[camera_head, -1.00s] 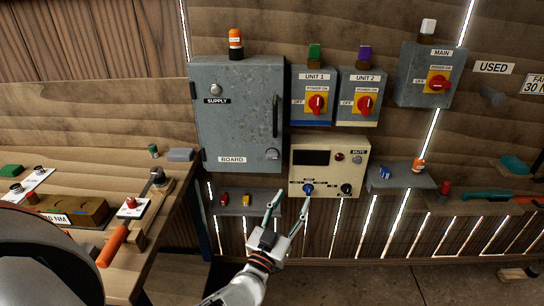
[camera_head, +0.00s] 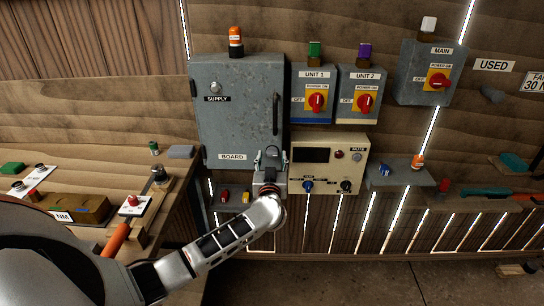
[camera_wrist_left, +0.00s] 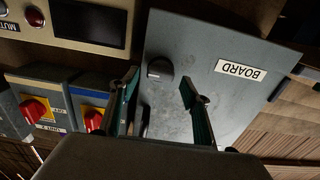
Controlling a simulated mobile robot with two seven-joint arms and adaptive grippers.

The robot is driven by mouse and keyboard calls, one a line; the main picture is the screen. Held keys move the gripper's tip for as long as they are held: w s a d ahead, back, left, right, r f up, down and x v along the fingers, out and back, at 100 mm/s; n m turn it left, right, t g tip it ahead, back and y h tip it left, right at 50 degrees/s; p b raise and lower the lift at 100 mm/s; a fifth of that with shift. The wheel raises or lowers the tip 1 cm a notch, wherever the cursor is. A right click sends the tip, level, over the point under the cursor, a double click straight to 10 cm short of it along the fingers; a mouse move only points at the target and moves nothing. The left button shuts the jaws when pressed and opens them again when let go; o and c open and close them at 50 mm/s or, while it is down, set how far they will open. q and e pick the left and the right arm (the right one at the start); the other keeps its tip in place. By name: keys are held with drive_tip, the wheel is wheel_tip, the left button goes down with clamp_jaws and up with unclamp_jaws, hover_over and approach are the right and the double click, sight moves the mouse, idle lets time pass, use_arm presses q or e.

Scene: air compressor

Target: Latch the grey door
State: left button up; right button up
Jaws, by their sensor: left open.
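The grey door (camera_head: 235,125) is the front of the wall cabinet, with SUPPLY and BOARD labels and a dark vertical handle (camera_head: 276,114) on its right side. It looks closed or nearly so; I cannot tell whether it is latched. A round latch knob (camera_wrist_left: 160,68) sits near the door's lower right corner; the left wrist view shows it upside down.
A cream control box (camera_head: 328,178) is close on the gripper's right. UNIT 1 (camera_head: 313,80) and UNIT 2 (camera_head: 360,85) switch boxes hang above it. A small grey shelf (camera_head: 232,205) lies below the door. A wooden workbench (camera_head: 170,195) stands at left.

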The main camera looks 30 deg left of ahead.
use_arm(q)
drive_tip(key=shift+w+a, duration=0.35)
drive_tip(key=shift+w, duration=0.3)
drive_tip(key=c, duration=1.1)
